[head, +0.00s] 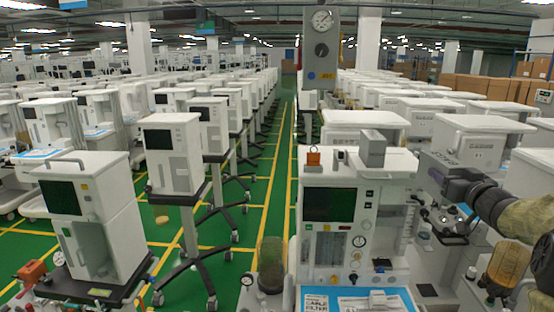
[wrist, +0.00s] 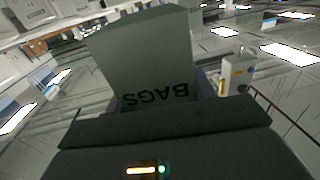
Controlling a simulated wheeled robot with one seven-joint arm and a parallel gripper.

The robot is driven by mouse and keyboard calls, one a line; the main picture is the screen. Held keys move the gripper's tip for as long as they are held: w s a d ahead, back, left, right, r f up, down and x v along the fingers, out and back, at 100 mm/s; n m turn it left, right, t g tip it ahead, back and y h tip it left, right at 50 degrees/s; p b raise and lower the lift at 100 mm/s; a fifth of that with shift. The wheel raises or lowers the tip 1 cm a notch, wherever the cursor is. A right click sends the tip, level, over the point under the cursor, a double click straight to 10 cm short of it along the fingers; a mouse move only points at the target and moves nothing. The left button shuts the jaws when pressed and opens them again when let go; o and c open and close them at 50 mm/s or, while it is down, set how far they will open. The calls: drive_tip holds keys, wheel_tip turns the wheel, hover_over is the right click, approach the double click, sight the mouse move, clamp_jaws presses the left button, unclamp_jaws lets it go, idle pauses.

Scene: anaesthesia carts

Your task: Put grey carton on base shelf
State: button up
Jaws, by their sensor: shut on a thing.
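The grey carton (wrist: 150,55) fills the middle of the wrist view, with the word BAGS upside down near my gripper (wrist: 165,122). My gripper is shut on its near end, and the carton stands out beyond the jaws. In the head view my gripper (head: 447,183) is at the right, beside the front cart (head: 340,180). The carton (head: 434,167) shows there beside the jaws, its lettering turned, against a pale machine behind. No base shelf can be made out; the lower part of the front cart is cut off by the frame.
A grey box (head: 373,148) and a small orange item (head: 313,157) stand on the front cart's top. Its blue work surface (head: 400,298) holds cards and small items. A grey gauge post (head: 321,50) rises behind. Green aisle floor (head: 262,205) is open at the left.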

drive_tip(key=w+a+f+n+y+b, duration=0.15)
drive_tip(key=a+f, duration=0.25)
drive_tip(key=f, duration=0.8)
drive_tip(key=a+f+n+g+y, duration=0.15)
drive_tip(key=a+f, duration=0.25)
drive_tip(key=f, duration=0.7)
drive_tip(key=w+a+f+y+b, duration=0.15)
drive_tip(key=a+f, duration=0.35)
drive_tip(key=f, duration=0.7)
drive_tip(key=s+a+f+m+h+b, duration=0.1)
drive_tip(key=s+a+f, duration=0.4)
drive_tip(key=f, duration=0.3)
drive_tip(key=s+a+f+m+t+h, duration=0.1)
drive_tip(key=s+a+f+h, duration=0.1)
drive_tip(key=s+a+f, duration=0.3)
drive_tip(key=s+a+f+m+h+b, duration=0.1)
drive_tip(key=s+a+f, duration=0.4)
drive_tip(key=f, duration=0.8)
drive_tip(key=shift+s+a+m+h+b, duration=0.2)
drive_tip(key=shift+s+m+h+b, duration=0.1)
drive_tip(key=shift+s+h, duration=0.55)
drive_tip(key=shift+s+d+t, duration=0.25)
drive_tip(key=shift+d, duration=0.4)
